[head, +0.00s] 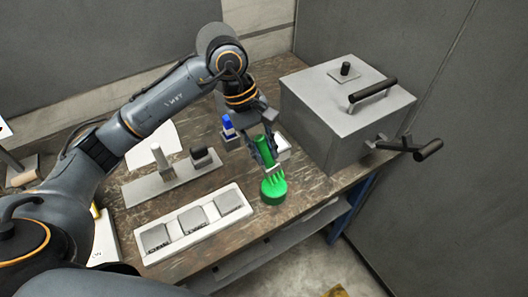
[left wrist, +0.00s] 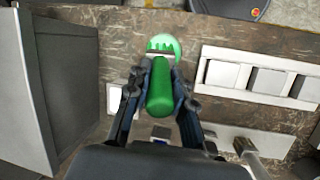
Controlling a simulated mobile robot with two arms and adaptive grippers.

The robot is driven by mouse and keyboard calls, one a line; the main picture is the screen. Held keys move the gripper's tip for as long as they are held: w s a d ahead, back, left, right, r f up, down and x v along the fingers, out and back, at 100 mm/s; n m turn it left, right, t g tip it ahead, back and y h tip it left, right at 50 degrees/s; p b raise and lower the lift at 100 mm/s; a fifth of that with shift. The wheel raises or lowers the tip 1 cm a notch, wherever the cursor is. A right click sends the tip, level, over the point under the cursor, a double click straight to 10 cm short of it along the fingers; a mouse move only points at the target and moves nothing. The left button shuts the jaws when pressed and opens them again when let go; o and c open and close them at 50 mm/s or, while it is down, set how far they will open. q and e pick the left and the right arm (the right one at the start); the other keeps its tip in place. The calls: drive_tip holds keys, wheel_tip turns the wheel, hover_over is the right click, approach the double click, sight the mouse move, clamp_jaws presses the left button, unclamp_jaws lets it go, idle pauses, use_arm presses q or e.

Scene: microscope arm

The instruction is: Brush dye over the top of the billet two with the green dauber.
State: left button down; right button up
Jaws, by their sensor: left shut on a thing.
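My left gripper (head: 264,148) is shut on the upright handle of the green dauber (head: 264,154). The handle also shows between the fingers in the left wrist view (left wrist: 160,90). Below the handle, green bristles spread at a round green base (head: 273,191) near the table's front edge; I cannot tell whether this is a separate dye pot or all dauber. A white tray (head: 142,250) to the left holds three grey billets in a row: left (head: 155,238), middle (head: 192,219) and right (head: 228,202). Their markings are too small to read. My right gripper is not in view.
A large grey box (head: 325,125) with black handles and a side crank (head: 415,148) stands at the right. Behind the tray is a grey stand (head: 165,185) with upright posts. A blue-topped object (head: 228,126) stands behind the gripper. The wooden table (head: 185,265) is bare along its front edge.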

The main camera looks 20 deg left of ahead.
sight(264, 139)
use_arm(q)
drive_tip(key=shift+r+p, duration=0.6)
drive_tip(key=shift+r, duration=1.45)
